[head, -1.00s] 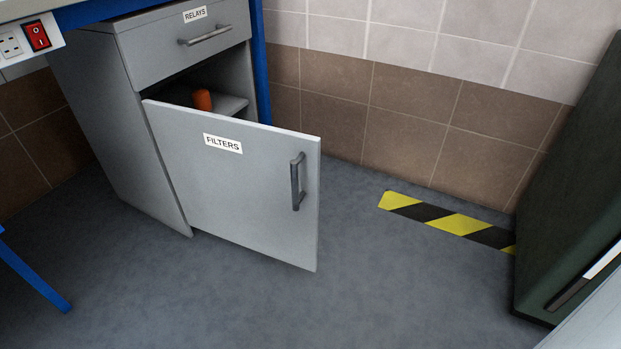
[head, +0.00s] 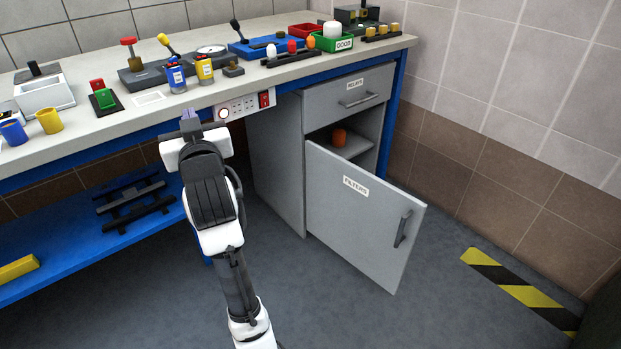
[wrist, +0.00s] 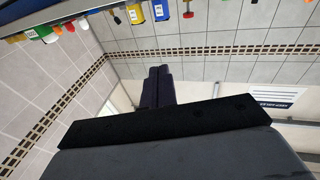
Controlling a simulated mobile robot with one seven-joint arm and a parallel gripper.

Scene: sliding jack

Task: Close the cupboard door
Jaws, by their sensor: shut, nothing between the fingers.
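The grey cupboard door (head: 361,222), labelled FILTERS, stands open in the head view. It is hinged on its left side and swung out over the floor, with a dark bar handle (head: 402,229) near its right edge. Behind it the cupboard (head: 277,167) shows an orange-brown cylinder (head: 338,137) on an inner shelf. My gripper (head: 189,115) is left of the cupboard, close to the bench's front edge, well apart from the door. In the wrist view its dark fingers (wrist: 157,86) are together and empty. The door is not visible in the wrist view.
The bench (head: 160,99) carries switches, bottles and bins above my gripper's height. A closed RELAYS drawer (head: 349,95) sits above the door opening. A blue lower shelf (head: 100,240) lies at left. Floor is clear around the door, with a striped yellow-black strip (head: 520,291) at right.

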